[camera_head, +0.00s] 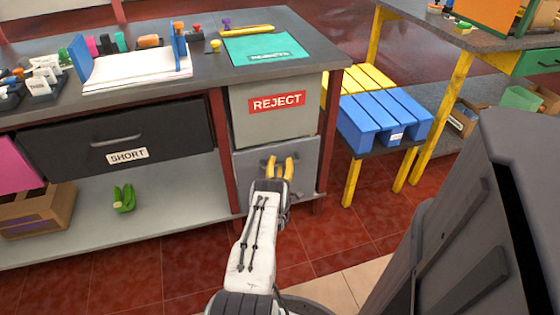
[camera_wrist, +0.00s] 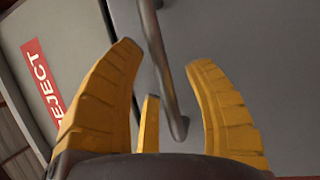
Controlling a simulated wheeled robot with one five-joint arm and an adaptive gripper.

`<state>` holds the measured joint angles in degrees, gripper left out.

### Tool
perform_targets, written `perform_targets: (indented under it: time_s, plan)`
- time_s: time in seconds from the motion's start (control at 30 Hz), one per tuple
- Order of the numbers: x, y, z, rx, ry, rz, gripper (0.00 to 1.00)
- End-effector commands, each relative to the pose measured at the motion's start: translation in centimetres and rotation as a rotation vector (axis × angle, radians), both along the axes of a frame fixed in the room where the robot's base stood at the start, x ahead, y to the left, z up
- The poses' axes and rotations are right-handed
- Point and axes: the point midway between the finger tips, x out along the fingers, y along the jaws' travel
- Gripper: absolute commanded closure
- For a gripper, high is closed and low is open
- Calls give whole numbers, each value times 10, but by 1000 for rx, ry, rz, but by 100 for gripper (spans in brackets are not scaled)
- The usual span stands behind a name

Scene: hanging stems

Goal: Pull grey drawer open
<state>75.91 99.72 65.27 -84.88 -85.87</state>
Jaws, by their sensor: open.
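The grey drawer (camera_head: 305,160) is under the desk's right end, directly below a grey front with a red REJECT label (camera_head: 277,102). It looks shut. My gripper (camera_head: 280,165) is in front of the drawer with its yellow fingers pointing at it. In the wrist view, the drawer's bar handle (camera_wrist: 165,75) runs between the spread fingers of my open gripper (camera_wrist: 168,55). The fingers are on both sides of the handle, with a visible gap to each. Part of the handle is hidden behind my gripper in the head view.
A black drawer labelled SHORT (camera_head: 115,140) is to the left, above a shelf with green bananas (camera_head: 124,198) and a cardboard box (camera_head: 38,212). Red tiled floor is clear in front.

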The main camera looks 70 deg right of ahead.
Motion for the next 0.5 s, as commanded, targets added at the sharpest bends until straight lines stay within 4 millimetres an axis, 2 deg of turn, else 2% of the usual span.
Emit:
perform_targets:
  time_s: [0.2, 0.5]
  plan:
    - [0, 0, -1, 1, 0, 0, 52]
    - [0, 0, -1, 1, 0, 0, 79]
